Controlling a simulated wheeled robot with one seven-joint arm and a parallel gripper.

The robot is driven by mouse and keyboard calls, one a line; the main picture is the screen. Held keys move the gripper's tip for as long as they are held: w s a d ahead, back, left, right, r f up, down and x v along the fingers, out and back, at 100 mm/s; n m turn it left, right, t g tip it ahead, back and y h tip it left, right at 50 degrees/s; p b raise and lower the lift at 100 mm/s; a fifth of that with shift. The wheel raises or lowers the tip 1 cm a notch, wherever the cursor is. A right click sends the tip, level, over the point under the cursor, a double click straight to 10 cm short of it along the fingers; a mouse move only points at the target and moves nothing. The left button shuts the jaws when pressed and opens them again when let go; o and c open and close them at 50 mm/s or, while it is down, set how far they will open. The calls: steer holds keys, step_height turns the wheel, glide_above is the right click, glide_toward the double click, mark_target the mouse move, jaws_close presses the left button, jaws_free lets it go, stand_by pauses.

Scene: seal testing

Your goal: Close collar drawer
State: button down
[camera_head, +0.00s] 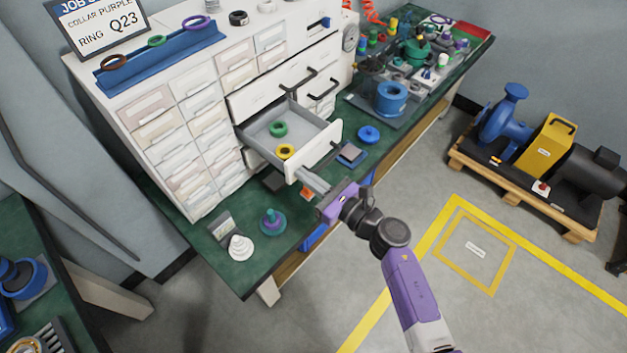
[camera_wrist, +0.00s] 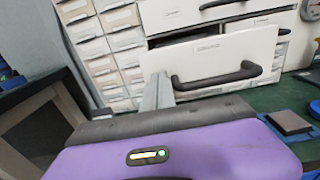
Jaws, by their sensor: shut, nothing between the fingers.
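The collar drawer (camera_head: 308,148) is pulled out of the white cabinet, its grey interior showing. A green ring (camera_head: 278,128) and a yellow ring (camera_head: 285,152) lie inside it. In the wrist view the drawer's white front (camera_wrist: 205,62) with its dark handle (camera_wrist: 215,78) faces me. My gripper (camera_head: 303,175) is shut and empty, its fingertips at the lower left part of the drawer front. Its fingers also show in the wrist view (camera_wrist: 157,88), pointing at the left part of the front, left of the handle. I cannot tell whether they touch it.
The green bench top (camera_head: 260,262) holds a purple-green stepped part (camera_head: 271,222), a white cone-shaped part (camera_head: 239,247) and a blue ring (camera_head: 369,134) near the drawer. Closed drawers (camera_head: 289,77) sit above the open one. A pump (camera_head: 508,112) stands on a pallet at right; the floor between is clear.

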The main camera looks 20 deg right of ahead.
stand_by(0.3)
steer(key=b, duration=0.8)
glide_toward(246, 132)
steer(key=x, duration=0.5)
steer(key=shift+d+f, duration=0.1)
steer(key=shift+f, duration=0.3)
steer(key=shift+w+a+b, duration=0.3)
steer(key=shift+w+b, duration=0.1)
steer(key=shift+w, duration=0.2)
steer(key=shift+w+r, duration=0.1)
steer(key=shift+r, duration=0.25)
steer(key=shift+a, duration=0.1)
